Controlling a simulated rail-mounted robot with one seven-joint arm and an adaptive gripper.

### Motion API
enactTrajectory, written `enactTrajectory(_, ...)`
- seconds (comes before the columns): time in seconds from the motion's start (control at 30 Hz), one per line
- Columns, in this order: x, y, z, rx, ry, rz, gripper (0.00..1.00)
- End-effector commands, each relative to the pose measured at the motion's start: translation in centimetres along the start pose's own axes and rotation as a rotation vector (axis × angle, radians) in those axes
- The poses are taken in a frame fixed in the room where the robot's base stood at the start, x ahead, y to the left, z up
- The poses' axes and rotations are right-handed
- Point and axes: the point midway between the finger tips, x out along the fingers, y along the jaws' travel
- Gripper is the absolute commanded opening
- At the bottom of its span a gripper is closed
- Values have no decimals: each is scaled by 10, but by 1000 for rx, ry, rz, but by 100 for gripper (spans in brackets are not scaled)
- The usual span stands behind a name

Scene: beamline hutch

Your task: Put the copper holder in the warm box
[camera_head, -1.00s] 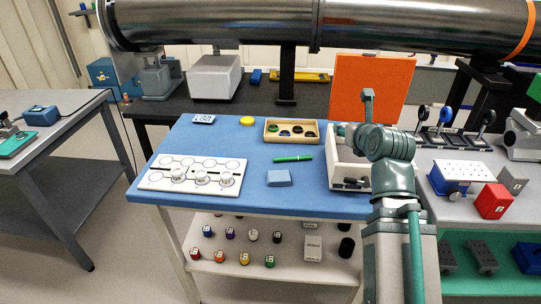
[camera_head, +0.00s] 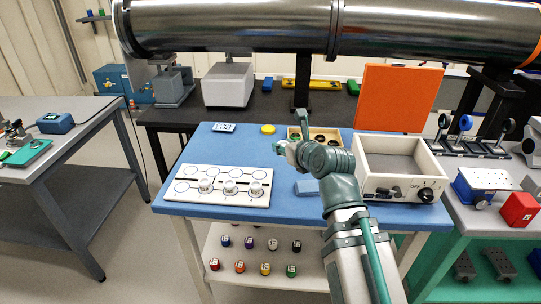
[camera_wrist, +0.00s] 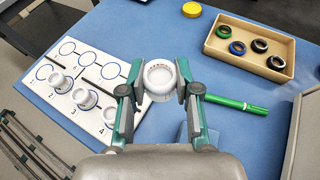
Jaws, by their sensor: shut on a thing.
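My gripper (camera_head: 284,148) is shut on a small white round holder (camera_wrist: 159,73), held between the two fingertips above the blue table; its label and metal cannot be read. Three similar white holders (camera_wrist: 84,98) stand on the white numbered board (camera_head: 186,187) at left, in its front row. The circle marked 1 is empty. A white box with a front knob (camera_head: 361,184), seemingly the warm box, stands at the right of the table. Its orange lid (camera_head: 388,98) is raised, and its grey inside looks empty. My gripper is left of this box, apart from it.
A cardboard tray (camera_wrist: 284,32) with several coloured rings lies behind my gripper. A green marker (camera_wrist: 236,104) and a blue block (camera_head: 306,187) lie between gripper and box. A yellow disc (camera_head: 268,129) lies at the back. The table between board and tray is clear.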

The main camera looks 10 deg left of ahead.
Motion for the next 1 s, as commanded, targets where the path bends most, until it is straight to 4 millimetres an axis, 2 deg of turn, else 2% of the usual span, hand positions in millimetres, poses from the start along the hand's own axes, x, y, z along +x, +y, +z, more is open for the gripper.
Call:
enactTrajectory(0.03,0,0,8,1,3,2,0)
enactTrajectory(0.4,19,2,6,2,3,0,0)
enactTrajectory(0.6,47,3,5,1,3,0,0)
enactTrajectory(0.7,77,4,0,0,2,0,0)
enactTrajectory(0.9,113,6,-22,1,2,0,0)
enactTrajectory(1.0,123,6,-28,0,1,-1,0)
